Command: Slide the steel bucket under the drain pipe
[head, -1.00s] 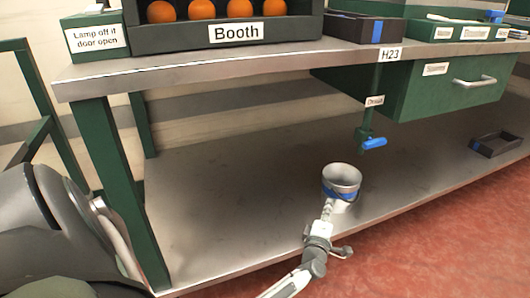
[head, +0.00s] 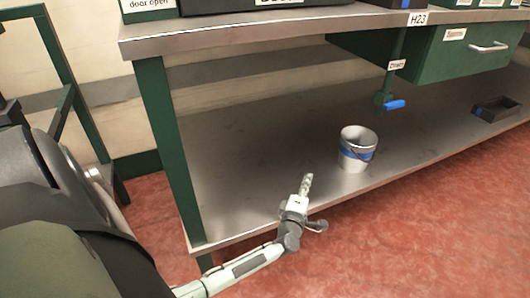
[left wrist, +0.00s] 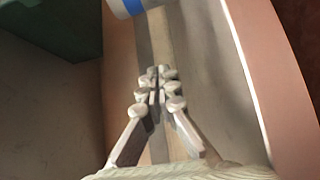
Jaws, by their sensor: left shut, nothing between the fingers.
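The steel bucket (head: 354,160), grey with a blue band, stands upright on the lower steel shelf (head: 260,150) near its front edge. Its lower part with the blue band shows at the top of the left wrist view (left wrist: 128,5). The green drain pipe (head: 393,75) with a blue lever handle (head: 395,104) comes down from the bench, behind and to the right of the bucket. My left gripper (head: 307,180) is shut and empty, to the left of the bucket and apart from it. Its closed fingers show in the left wrist view (left wrist: 157,85). My right gripper is not in view.
A green bench leg (head: 168,150) stands at the shelf's left end. A green drawer (head: 460,50) hangs under the bench top at the right. A dark tray (head: 495,108) lies farther right on the shelf. The shelf between leg and bucket is clear.

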